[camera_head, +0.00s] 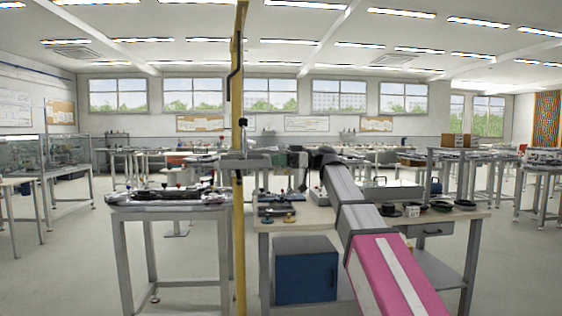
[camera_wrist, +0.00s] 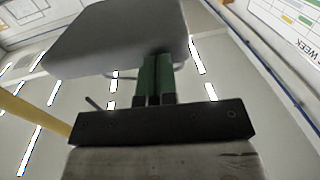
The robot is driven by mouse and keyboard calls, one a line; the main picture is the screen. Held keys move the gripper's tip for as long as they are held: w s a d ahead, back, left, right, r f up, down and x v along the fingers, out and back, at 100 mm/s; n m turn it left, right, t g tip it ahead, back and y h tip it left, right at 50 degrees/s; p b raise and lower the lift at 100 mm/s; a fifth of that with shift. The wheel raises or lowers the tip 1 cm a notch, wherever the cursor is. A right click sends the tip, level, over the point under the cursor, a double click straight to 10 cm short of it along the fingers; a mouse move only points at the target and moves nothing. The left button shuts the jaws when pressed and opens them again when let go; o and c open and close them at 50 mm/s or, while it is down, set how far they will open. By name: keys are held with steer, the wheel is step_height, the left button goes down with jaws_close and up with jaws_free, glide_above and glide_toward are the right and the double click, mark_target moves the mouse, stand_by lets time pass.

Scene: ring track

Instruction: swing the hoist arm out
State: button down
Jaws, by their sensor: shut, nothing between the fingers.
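The hoist shows as a tall yellow post (camera_head: 238,235) standing left of centre in the head view, running up out of the picture. A black bent rod (camera_head: 234,72) hangs against its upper part. A grey block (camera_head: 256,163) lies level at the post, part way up. My gripper (camera_head: 281,158) is just right of this block, small in the head view. In the wrist view its green fingers (camera_wrist: 153,78) are together, with a grey slab (camera_wrist: 115,38) right at their tips. I cannot tell if they touch. The yellow post (camera_wrist: 35,112) shows at the left there.
A workbench (camera_head: 455,214) with tools and a blue cabinet (camera_head: 306,270) stands behind my arm. A metal table (camera_head: 168,213) with a long dark object stands left of the post. Open floor (camera_head: 70,275) lies at the left front. More benches fill the back.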

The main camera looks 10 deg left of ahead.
steer(key=s+a, duration=0.1)
steer(key=a+t, duration=0.1)
steer(key=shift+s+a+m, duration=0.3)
steer(key=shift+s, duration=0.05)
steer(key=shift+s+a+t, duration=0.1)
steer(key=shift+a+t, duration=0.2)
steer(key=shift+a, duration=0.05)
